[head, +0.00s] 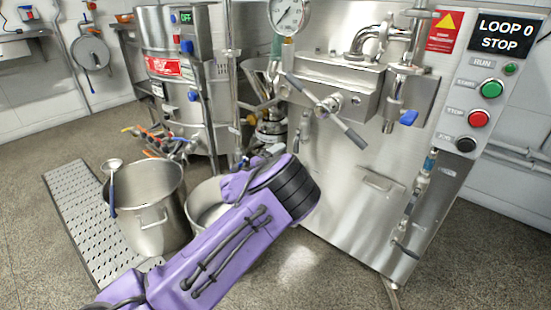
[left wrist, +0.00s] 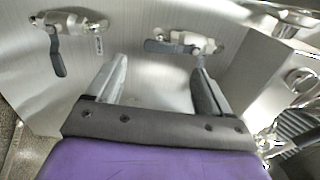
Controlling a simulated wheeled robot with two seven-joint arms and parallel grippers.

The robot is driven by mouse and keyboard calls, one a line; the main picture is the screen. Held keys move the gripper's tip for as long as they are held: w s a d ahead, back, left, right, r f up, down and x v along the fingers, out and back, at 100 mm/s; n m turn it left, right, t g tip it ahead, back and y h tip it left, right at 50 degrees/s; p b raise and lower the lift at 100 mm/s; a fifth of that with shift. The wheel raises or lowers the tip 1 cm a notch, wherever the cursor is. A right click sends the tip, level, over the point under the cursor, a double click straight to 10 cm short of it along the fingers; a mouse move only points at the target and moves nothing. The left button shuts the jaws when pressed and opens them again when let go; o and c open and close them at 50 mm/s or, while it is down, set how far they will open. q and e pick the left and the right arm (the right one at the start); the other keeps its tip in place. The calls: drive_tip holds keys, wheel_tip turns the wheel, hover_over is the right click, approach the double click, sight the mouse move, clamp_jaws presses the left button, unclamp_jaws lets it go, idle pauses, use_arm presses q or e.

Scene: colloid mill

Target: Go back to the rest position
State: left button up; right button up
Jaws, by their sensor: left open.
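My left arm comes in from the bottom left in the head view, purple with a black ringed joint, in front of the steel machine cabinet (head: 340,185). My left gripper (left wrist: 158,75) shows in the left wrist view with its two grey fingers apart and nothing between them. It faces a brushed steel panel (left wrist: 150,85). In the head view its fingers are mostly hidden by the arm. My right gripper is in neither view.
A dark-handled valve (left wrist: 57,50) and another valve (left wrist: 175,46) sit on the panel beyond my fingers. A steel pot (head: 150,215) with a ladle (head: 112,185) stands on the left, a second pot (head: 205,195) behind my arm. The control panel (head: 490,90) reads LOOP 0 STOP.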

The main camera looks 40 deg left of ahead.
use_arm(q)
drive_tip(key=shift+s, duration=1.1)
